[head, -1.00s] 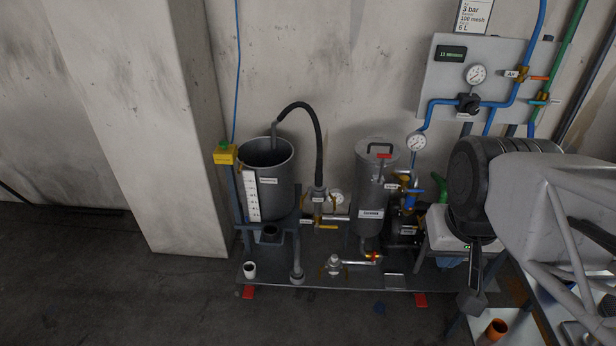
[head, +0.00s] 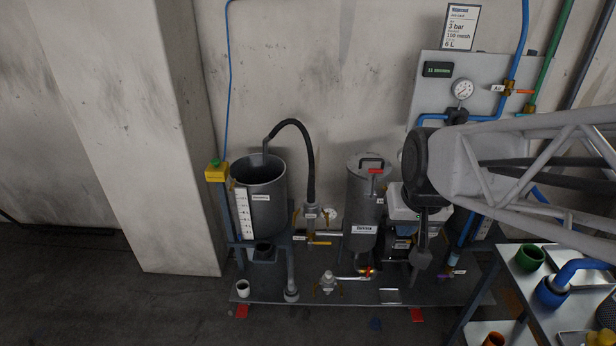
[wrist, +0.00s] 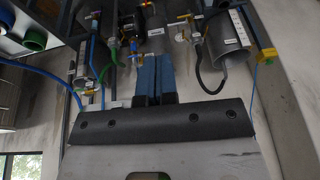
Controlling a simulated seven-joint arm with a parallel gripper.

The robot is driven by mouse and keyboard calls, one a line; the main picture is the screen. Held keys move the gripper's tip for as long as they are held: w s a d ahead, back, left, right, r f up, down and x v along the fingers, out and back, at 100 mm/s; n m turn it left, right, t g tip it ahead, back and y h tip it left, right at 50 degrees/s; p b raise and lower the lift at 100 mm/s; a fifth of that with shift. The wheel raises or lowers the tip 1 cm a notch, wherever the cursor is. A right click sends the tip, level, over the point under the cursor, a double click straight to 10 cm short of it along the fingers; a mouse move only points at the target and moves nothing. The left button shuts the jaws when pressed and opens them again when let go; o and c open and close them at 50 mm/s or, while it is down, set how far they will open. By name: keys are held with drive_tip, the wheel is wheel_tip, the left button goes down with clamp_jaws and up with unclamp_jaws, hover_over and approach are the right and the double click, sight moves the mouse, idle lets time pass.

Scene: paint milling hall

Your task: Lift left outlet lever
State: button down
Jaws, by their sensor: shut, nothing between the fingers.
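Low on the skid in the head view, a pale outlet fitting (head: 328,283) has small yellow levers, one on its left (head: 317,289) and one on its right. The labels are too small to read, so I cannot tell for sure which is the left outlet lever. Another yellow lever (head: 318,243) sits higher, under the hose fitting. My gripper (head: 414,281) hangs to the right of these levers, apart from them. In the wrist view its blue fingers (wrist: 153,72) are together and empty.
An open grey tank (head: 258,195) stands left, joined by a black hose (head: 308,150). A steel filter vessel (head: 362,210) with a red-handled lid stands between the levers and my gripper. A cart (head: 540,300) is at right.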

drive_tip(key=w+a+f+t, duration=0.1)
drive_tip(key=w+a+f, duration=0.4)
drive_tip(key=w, duration=0.5)
drive_tip(key=w+a+f+t, duration=0.1)
drive_tip(key=w+a+f, duration=0.2)
drive_tip(key=w+f, duration=0.65)
drive_tip(key=w+a+f+t, duration=0.1)
drive_tip(key=w+a+f, duration=0.35)
drive_tip(key=w, duration=0.75)
drive_tip(key=w+a+f+t, duration=0.1)
drive_tip(key=w+a+f, duration=0.2)
drive_tip(key=f, duration=0.7)
drive_tip(key=w+a+f+t, duration=0.1)
drive_tip(key=w+a+f, duration=0.2)
drive_tip(key=f, duration=0.8)
drive_tip(key=w+a+f+t, duration=0.1)
drive_tip(key=w+a+f, duration=0.2)
drive_tip(key=f, duration=0.8)
drive_tip(key=shift+w+a+h, duration=0.2)
drive_tip(key=shift+w+h, duration=0.1)
drive_tip(key=shift+w, duration=0.4)
drive_tip(key=shift+w+f, duration=0.1)
drive_tip(key=w, duration=0.8)
drive_tip(key=shift+w, duration=0.4)
drive_tip(key=shift+a, duration=0.1)
